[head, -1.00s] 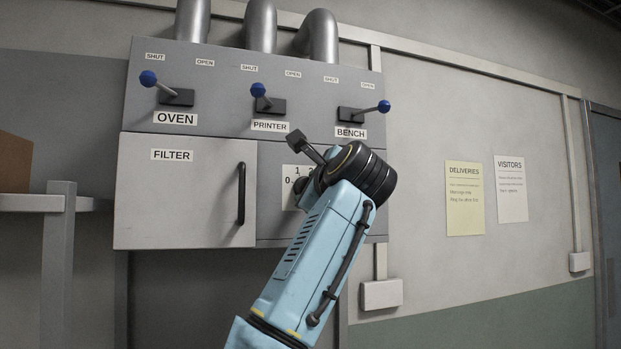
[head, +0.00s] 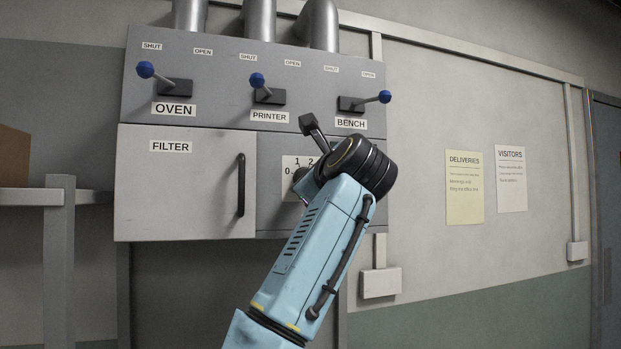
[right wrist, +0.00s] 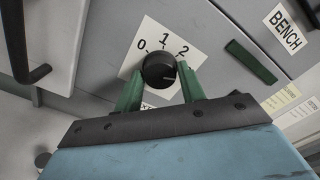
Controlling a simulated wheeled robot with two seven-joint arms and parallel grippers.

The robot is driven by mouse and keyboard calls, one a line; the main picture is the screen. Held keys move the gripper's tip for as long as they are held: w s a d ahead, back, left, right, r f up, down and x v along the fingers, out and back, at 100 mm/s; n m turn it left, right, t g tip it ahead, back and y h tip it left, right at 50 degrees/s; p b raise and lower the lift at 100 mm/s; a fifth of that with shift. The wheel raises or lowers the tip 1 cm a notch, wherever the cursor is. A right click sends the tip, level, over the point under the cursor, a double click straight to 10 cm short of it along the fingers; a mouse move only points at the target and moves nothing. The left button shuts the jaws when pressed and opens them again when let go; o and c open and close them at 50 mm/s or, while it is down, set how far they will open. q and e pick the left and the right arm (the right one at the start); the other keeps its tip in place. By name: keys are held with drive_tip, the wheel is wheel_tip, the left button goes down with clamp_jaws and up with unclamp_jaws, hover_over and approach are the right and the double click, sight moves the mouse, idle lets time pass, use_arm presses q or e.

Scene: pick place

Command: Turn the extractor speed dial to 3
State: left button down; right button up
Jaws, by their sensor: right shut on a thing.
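The speed dial is a round black knob (right wrist: 159,70) on a white scale plate (right wrist: 146,38) with 0, 1 and 2 readable in the right wrist view. The plate's right part and the lower label are partly covered, and no 3 shows. I cannot clearly make out the knob's pointer. My right gripper (right wrist: 160,84) is shut on the knob, with one green finger on each side. In the head view the plate (head: 290,162) shows behind my right wrist, which hides most of the knob. My left gripper is not in view.
Above are three blue-balled levers, OVEN (head: 146,70), PRINTER (head: 257,80) and BENCH (head: 384,97). Left of the dial is the FILTER door with a black handle (head: 241,185). A dark green strip (right wrist: 250,62) lies right of the plate. A shelf (head: 40,197) stands far left.

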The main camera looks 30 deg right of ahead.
drive_tip(key=o, duration=1)
drive_tip(key=shift+c, duration=0.2)
drive_tip(key=b+v, duration=0.3)
drive_tip(key=v, duration=1)
drive_tip(key=shift+s, duration=0.25)
drive_tip(key=shift+d, duration=0.1)
